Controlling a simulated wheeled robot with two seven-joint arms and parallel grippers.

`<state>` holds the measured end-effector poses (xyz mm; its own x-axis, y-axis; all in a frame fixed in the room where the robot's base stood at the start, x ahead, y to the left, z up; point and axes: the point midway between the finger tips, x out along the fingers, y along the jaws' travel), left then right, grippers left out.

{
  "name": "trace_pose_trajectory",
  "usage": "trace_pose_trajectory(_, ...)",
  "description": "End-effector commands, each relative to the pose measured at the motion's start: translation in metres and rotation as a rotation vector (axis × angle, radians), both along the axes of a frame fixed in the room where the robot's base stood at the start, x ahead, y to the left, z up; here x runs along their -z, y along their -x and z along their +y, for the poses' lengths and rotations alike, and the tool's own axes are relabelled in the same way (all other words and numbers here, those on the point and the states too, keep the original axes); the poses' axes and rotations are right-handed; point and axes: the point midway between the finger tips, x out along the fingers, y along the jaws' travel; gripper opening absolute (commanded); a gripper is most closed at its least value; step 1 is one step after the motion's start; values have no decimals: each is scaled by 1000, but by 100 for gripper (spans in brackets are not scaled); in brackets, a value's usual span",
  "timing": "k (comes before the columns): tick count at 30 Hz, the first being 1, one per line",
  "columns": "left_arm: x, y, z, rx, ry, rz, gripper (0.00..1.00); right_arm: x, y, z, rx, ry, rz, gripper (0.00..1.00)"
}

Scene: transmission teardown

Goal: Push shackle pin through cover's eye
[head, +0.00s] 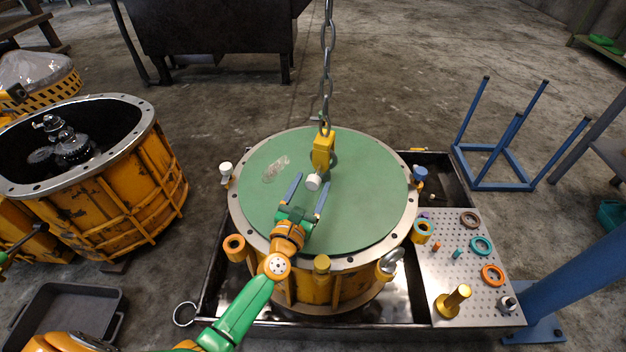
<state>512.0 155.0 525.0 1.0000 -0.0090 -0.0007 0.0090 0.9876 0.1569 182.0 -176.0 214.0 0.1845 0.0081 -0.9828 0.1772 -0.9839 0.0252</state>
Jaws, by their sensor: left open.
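The green round cover (262,200) lies on the orange transmission housing (308,290). A yellow shackle (322,150) hangs from a chain (327,60) over the middle of the cover. A white-ended pin (313,182) shows at the shackle's lower end. How deep it sits is unclear, and the cover's eye is mostly hidden behind the shackle. My left gripper (309,186) is open just below the pin, its two blue-grey fingers spread on either side of it. I cannot tell whether they touch it. My right gripper is not in view.
A perforated plate (455,262) at right holds several rings and a gold peg (453,301). A black drip tray (210,290) surrounds the housing. Another open orange housing (110,210) stands at left. A blue post (580,280) rises at right.

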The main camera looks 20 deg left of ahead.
Motion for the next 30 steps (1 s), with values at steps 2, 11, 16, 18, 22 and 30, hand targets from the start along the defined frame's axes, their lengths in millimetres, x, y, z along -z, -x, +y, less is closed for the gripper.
trace_pose_trajectory(2,-1,19,0,2,-1,3,72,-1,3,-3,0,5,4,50)
trace_pose_trajectory(11,0,53,0,1,-1,1,72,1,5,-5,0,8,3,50)
trace_pose_trajectory(16,0,52,0,1,1,0,72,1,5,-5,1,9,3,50)
trace_pose_trajectory(18,3,60,0,0,100,2,72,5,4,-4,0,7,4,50)
trace_pose_trajectory(22,2,72,0,-1,311,4,72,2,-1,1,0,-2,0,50)
trace_pose_trajectory(30,-1,23,-1,-1,319,1,72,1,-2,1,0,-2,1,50)
